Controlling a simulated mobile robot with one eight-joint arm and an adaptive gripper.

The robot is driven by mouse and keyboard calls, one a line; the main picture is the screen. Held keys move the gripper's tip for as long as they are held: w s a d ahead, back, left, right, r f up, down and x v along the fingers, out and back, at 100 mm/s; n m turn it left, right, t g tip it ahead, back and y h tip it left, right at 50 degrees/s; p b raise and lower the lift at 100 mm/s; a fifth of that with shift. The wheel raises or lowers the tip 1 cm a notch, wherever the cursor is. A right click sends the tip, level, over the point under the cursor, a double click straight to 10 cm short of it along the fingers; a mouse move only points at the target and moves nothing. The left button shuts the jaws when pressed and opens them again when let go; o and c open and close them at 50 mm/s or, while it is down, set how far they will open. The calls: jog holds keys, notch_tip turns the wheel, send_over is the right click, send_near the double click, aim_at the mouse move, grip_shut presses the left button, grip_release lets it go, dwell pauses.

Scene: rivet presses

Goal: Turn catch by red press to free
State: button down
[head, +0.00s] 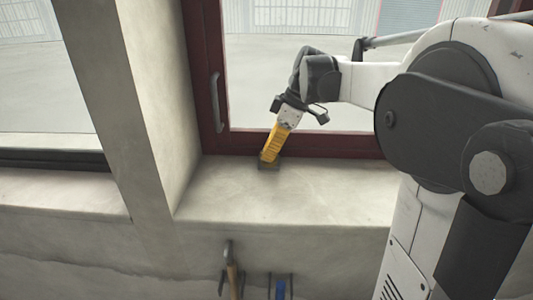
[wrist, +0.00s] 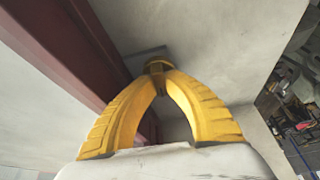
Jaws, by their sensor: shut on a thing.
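My gripper (head: 271,150) reaches down to the concrete sill, its yellow fingers close together at the tips. In the wrist view my gripper (wrist: 158,72) is shut on a small dark knob-like part, which looks like the catch (wrist: 156,64). In the head view the catch's dark base (head: 268,166) shows at the fingertips, on the sill near the foot of the dark red frame. No red press is clearly visible.
The dark red window frame (head: 207,90) with a grey handle (head: 217,100) stands close behind and left of my gripper. A concrete pillar (head: 115,90) is further left. The sill (head: 320,195) is clear to the right. A hammer (head: 231,270) and a blue-handled tool (head: 280,290) hang below.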

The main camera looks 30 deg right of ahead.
jog(key=shift+n, duration=0.6)
jog(key=c, duration=1.4)
grip_release()
jog(key=shift+c, duration=0.2)
jog(key=v, duration=1.2)
jog(key=shift+w, duration=0.2)
